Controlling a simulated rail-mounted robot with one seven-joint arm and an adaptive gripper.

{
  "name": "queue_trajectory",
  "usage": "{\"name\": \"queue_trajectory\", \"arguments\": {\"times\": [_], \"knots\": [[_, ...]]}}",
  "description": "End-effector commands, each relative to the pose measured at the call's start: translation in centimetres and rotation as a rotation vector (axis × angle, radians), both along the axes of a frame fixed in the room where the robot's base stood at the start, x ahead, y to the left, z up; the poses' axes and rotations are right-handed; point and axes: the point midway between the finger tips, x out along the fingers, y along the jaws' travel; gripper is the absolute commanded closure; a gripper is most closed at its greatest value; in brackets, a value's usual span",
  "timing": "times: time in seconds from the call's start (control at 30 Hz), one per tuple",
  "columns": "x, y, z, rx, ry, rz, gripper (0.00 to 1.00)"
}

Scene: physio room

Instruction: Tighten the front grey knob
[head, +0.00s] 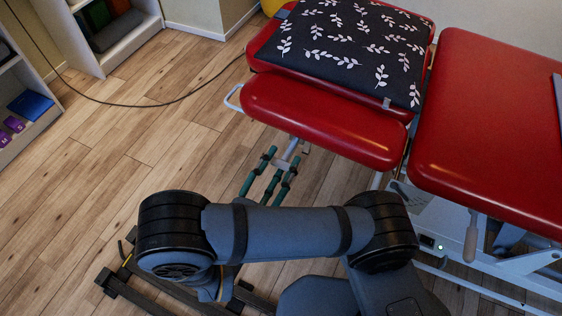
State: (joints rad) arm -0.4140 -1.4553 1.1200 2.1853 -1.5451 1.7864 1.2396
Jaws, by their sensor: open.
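A red treatment table (500,120) stands at the right in the head view. A pale grey knob-like handle (472,238) hangs below the edge of its right section. I cannot tell whether this is the front grey knob, and no other grey knob is clear. The white frame with teal bars (268,172) sits under the left section. My arm crosses the lower middle of the view, in front of part of the table's frame. My gripper does not show.
A dark leaf-patterned cushion (350,45) lies on the table's left section. A black cable (150,104) runs over the wooden floor (90,190). Shelves (105,40) with boxes and small purple weights (14,124) stand at the left. The floor left of the table is mostly clear.

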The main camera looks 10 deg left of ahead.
Motion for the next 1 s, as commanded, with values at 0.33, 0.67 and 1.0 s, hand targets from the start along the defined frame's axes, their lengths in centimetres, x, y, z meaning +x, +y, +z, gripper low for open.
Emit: {"name": "queue_trajectory", "arguments": {"times": [0.33,0.67,1.0], "knots": [[-6.6,2.1,0.0,0.002,0.001,0.007,0.60],[-10.7,3.2,0.0,0.000,0.001,0.002,0.60],[-10.9,3.3,0.0,0.000,0.000,0.002,0.60]]}}
